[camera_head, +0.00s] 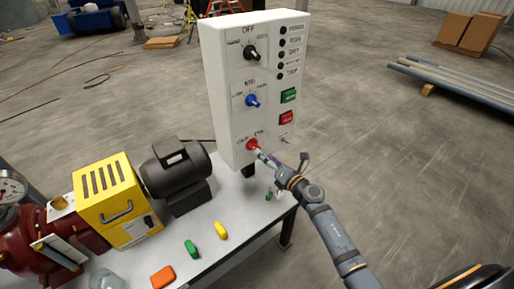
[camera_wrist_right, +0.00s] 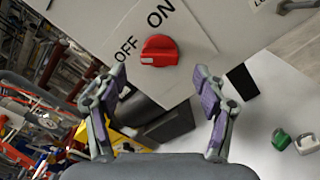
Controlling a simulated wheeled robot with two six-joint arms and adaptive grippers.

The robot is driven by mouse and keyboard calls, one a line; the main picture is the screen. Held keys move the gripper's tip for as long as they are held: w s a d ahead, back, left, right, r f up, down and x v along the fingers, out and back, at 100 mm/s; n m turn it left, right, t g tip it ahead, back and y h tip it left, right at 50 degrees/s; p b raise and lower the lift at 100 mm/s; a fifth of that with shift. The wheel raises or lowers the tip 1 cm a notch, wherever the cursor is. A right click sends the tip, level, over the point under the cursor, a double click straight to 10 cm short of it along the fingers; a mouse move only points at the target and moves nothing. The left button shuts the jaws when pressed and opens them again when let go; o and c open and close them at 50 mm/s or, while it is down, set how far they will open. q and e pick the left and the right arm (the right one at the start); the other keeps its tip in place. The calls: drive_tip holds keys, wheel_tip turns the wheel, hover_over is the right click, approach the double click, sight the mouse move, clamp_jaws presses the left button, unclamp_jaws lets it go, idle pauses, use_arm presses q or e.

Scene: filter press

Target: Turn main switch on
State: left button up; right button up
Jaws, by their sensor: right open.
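The main switch is a red rotary knob (camera_wrist_right: 159,50) on a pale plate marked OFF and ON. It also shows low on the front of the white control panel (camera_head: 222,75) in the head view, as a red knob (camera_head: 252,144). My right gripper (camera_wrist_right: 162,82) is open and empty, its two purple-padded fingers on either side below the knob in the wrist view. In the head view my right gripper (camera_head: 264,157) is right at the knob, its tip just below and to the right of it. I cannot tell if it touches. My left gripper is not in view.
The panel stands on a white table (camera_head: 235,205). Left of it are a dark motor (camera_head: 178,170), a yellow box (camera_head: 115,200) and a red machine with a gauge (camera_head: 12,188). Green and red buttons (camera_head: 287,118) sit above the knob. Small coloured objects lie on the table.

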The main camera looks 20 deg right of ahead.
sight(254, 146)
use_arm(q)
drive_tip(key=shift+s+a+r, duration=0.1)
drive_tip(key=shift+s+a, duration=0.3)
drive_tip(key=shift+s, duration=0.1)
use_arm(e)
drive_tip(key=x, duration=0.5)
drive_tip(key=shift+w+a, duration=0.15)
drive_tip(key=shift+c, duration=0.4)
drive_tip(key=c, duration=1.1)
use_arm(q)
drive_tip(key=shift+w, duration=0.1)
